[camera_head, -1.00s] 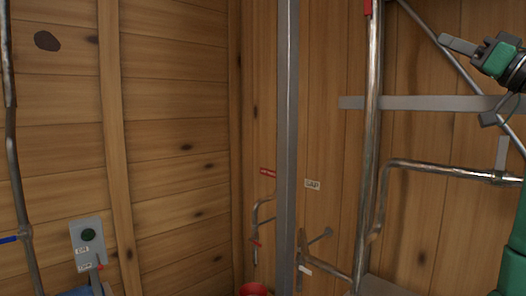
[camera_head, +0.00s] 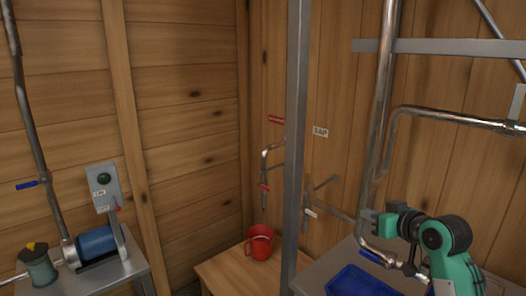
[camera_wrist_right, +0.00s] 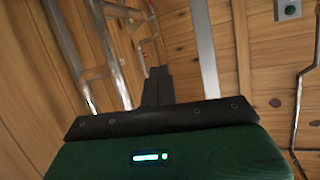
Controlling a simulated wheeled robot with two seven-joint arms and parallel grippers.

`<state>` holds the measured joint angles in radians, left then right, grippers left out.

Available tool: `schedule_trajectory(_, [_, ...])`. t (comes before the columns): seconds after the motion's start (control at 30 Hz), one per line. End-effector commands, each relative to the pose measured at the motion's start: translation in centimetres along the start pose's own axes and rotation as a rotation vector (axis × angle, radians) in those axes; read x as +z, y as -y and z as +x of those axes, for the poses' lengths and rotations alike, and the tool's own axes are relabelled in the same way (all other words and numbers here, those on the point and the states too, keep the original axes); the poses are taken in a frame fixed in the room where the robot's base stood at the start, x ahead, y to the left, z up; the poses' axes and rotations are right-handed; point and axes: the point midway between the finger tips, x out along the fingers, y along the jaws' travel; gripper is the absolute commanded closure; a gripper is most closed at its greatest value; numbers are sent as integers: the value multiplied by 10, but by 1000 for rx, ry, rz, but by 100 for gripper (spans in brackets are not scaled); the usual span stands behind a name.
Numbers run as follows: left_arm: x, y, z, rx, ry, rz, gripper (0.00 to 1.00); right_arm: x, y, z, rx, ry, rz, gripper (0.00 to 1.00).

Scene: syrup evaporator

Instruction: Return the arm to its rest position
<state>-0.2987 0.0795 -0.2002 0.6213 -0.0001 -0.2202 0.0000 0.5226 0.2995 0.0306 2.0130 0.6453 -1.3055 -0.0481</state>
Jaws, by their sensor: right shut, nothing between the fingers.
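My right gripper (camera_head: 368,215) is at the lower right of the head view, with my green and black arm coming in behind it. It is shut and empty, its fingers pointing left in front of the pipe and above the metal surface. In the right wrist view its dark fingers (camera_wrist_right: 157,86) are together with nothing between them. The right wrist view is tilted and shows wall, post and pipes beyond the fingers. My left gripper is in neither view.
Pipes (camera_head: 376,150) and a grey post (camera_head: 298,130) stand close to my right gripper. A blue tray (camera_head: 360,283) lies below it. A red mug (camera_head: 260,243) stands on a wooden bench (camera_head: 222,272). A blue motor (camera_head: 96,243) and switch box (camera_head: 104,188) are at left.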

Motion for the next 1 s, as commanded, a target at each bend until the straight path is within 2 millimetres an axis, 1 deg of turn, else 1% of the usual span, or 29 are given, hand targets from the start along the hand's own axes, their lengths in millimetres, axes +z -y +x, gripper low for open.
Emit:
schedule_trajectory(0.03, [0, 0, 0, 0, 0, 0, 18, 32, 6, 2, 9, 49, 4, 100])
schedule_trajectory(0.07, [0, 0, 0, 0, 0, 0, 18, 48, 9, 3, 15, 76, 5, 100])
schedule_trajectory(0.1, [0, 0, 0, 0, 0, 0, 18, 70, 14, 3, 25, 112, 6, 100])
schedule_trajectory(0.17, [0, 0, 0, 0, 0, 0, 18, 103, 21, 1, 37, 164, 8, 100])
schedule_trajectory(0.2, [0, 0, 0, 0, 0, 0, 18, 124, 26, -2, 47, 198, 9, 100])
schedule_trajectory(0.27, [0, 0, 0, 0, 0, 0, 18, 154, 33, -7, 60, 249, 12, 100])
schedule_trajectory(0.3, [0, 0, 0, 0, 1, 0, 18, 175, 38, -12, 69, 285, 13, 100])
schedule_trajectory(0.37, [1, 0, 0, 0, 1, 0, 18, 204, 47, -20, 80, 335, 16, 100])
schedule_trajectory(0.4, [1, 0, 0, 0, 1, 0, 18, 223, 52, -26, 89, 368, 18, 100])
schedule_trajectory(0.47, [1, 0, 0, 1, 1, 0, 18, 250, 60, -37, 101, 420, 22, 100])
schedule_trajectory(0.5, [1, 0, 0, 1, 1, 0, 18, 268, 66, -46, 109, 452, 24, 100])
schedule_trajectory(0.57, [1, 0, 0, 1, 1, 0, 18, 293, 75, -59, 121, 502, 28, 100])
schedule_trajectory(0.6, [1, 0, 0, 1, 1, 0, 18, 309, 81, -68, 128, 535, 30, 100])
schedule_trajectory(0.67, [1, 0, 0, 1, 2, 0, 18, 332, 90, -84, 141, 583, 34, 100])
schedule_trajectory(0.7, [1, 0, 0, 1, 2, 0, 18, 346, 96, -95, 149, 616, 37, 100])
schedule_trajectory(0.8, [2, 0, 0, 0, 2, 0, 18, 377, 110, -123, 168, 691, 44, 100])
schedule_trajectory(0.9, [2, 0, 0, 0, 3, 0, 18, 399, 121, -148, 186, 753, 49, 100])
schedule_trajectory(1.0, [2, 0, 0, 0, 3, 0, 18, 416, 131, -169, 200, 803, 56, 100])
